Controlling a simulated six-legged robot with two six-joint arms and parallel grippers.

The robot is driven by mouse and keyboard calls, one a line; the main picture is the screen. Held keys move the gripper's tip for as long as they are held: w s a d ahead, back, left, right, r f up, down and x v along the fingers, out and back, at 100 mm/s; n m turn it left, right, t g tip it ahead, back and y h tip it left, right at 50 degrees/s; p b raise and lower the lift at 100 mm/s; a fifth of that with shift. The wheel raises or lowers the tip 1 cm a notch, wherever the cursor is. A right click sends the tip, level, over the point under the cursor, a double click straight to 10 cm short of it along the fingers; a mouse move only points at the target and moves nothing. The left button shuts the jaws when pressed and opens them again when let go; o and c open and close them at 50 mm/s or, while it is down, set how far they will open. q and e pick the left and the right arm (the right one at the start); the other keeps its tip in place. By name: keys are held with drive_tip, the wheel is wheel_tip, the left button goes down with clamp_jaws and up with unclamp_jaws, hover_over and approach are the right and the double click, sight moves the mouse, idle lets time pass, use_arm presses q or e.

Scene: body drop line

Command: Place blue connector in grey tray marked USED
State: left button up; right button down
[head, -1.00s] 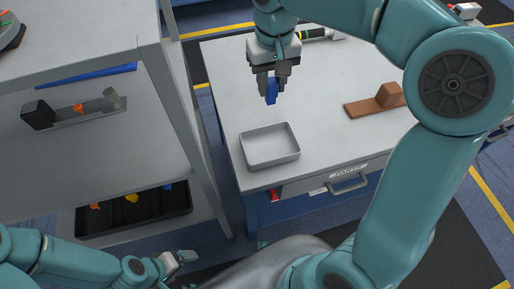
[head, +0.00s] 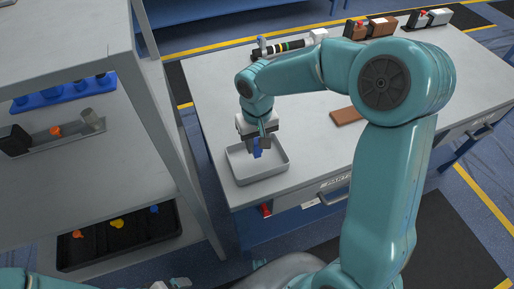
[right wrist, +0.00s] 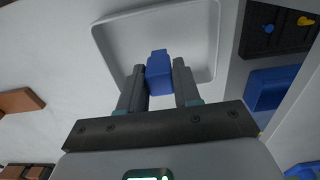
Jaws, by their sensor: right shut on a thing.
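The blue connector (head: 257,154) is held between the fingers of my right gripper (head: 256,148), which is shut on it. The grey tray (head: 263,178) is on the bench near its front left corner. The connector hangs over or inside the tray opening; whether it touches the floor I cannot tell. In the right wrist view the connector (right wrist: 159,72) sits between both fingertips, with the tray (right wrist: 196,30) behind it. No USED marking is readable. My left gripper (head: 172,284) shows only partly at the bottom edge, its jaws unclear.
A grey shelf unit (head: 150,95) stands left of the bench, its post near the tray. It holds a black tray (head: 118,240) with coloured parts. A brown block (head: 347,116) lies right of the tray. Several devices (head: 370,27) line the bench's back edge.

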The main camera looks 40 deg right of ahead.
sight(257, 149)
wheel_tip(257, 149, down, 3)
drive_tip(key=shift+d, duration=0.1)
drive_tip(key=shift+r, duration=0.1)
drive_tip(key=shift+f+b, duration=0.3)
drive_tip(key=shift+b, duration=0.05)
drive_tip(key=c, duration=0.8)
unclamp_jaws()
drive_tip(key=shift+r, duration=0.1)
